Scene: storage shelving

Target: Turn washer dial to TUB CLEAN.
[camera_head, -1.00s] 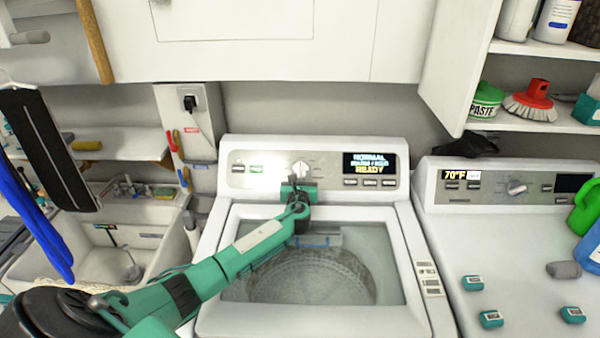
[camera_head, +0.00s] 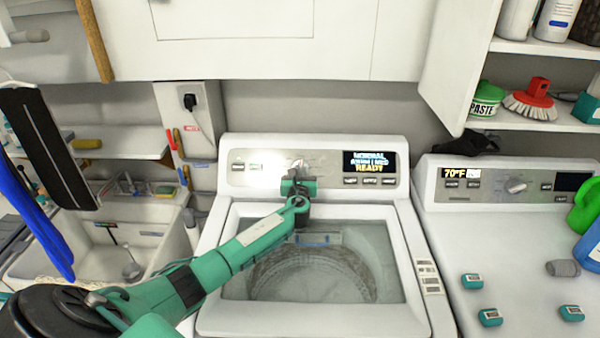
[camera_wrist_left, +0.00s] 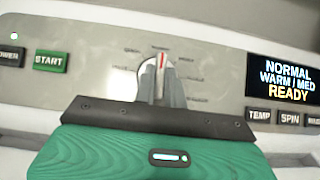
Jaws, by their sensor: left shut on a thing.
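The washer (camera_head: 212,262) stands in the middle with its glass lid (camera_head: 365,262) closed or clear over the drum. Its dial (camera_wrist_left: 161,61), with a red pointer mark, sits on the grey control panel (camera_wrist_left: 90,30); the mark points nearly straight up in the left wrist view. My left gripper (camera_head: 298,172) reaches up to the panel, and its two fingers (camera_wrist_left: 160,85) are shut on the dial from either side. The display (camera_wrist_left: 284,82) reads NORMAL, WARM / MED, READY. The labels around the dial are too blurred to read. My right gripper is not in view.
A dryer (camera_head: 440,235) stands close on the right, with several small teal boxes on its top. A sink (camera_head: 80,235) is at the left. A white cabinet (camera_head: 270,45) hangs above the washer. START (camera_wrist_left: 48,61) and TEMP (camera_wrist_left: 259,115) buttons flank the dial.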

